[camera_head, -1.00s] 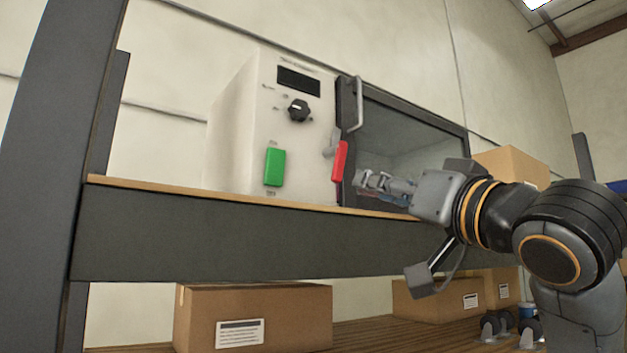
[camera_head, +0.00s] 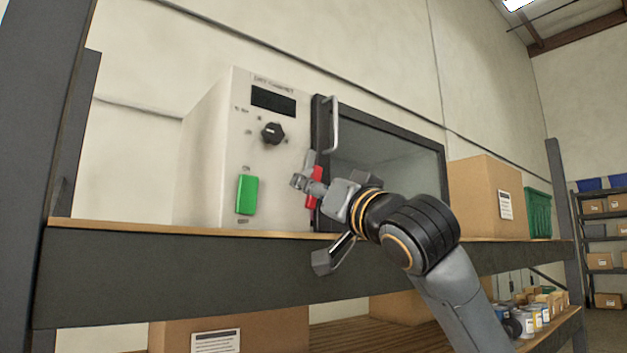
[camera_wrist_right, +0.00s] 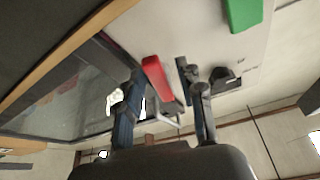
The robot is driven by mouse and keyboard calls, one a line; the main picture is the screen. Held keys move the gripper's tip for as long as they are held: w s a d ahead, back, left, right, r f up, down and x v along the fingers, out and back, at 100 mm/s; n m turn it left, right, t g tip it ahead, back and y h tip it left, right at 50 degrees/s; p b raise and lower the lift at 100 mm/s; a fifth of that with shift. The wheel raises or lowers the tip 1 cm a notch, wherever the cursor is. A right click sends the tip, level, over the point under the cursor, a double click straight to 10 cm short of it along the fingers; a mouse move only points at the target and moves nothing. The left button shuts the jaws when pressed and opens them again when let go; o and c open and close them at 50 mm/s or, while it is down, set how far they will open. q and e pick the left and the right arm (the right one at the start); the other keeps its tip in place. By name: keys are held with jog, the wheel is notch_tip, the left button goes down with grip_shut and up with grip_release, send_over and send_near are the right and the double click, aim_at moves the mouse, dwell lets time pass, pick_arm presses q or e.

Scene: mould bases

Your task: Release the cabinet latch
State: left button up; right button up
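The cabinet (camera_head: 212,150) is a pale box with a dark-framed glass door (camera_head: 385,150), which looks closed. Its red latch handle (camera_head: 312,198) is at the door's left edge, below a grey piece (camera_head: 310,158), and is partly covered by my right gripper (camera_head: 303,184) in the head view. In the right wrist view, the red latch handle (camera_wrist_right: 154,72) shows between the spread fingers of my right gripper (camera_wrist_right: 160,78). The gripper is open; I cannot tell whether a finger touches the latch. My left gripper is in neither view.
A green block (camera_head: 247,194), black knob (camera_head: 273,133) and dark display (camera_head: 272,100) are on the cabinet front. A bar handle (camera_head: 332,122) stands on the door. A cardboard box (camera_head: 480,195) and green crate (camera_head: 538,212) sit to the right on the shelf (camera_head: 180,275).

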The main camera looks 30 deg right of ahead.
jog(key=shift+w, duration=0.25)
jog(key=shift+c, duration=0.6)
jog(key=shift+s, duration=0.1)
grip_shut()
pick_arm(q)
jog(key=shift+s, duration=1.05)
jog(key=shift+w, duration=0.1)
pick_arm(e)
jog(key=shift+d+n, duration=0.15)
jog(key=shift+n, duration=0.45)
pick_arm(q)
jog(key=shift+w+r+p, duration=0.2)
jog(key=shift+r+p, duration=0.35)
pick_arm(e)
jog(key=shift+d+n+y, duration=0.25)
jog(key=shift+n+y, duration=0.95)
jog(key=shift+n, duration=0.4)
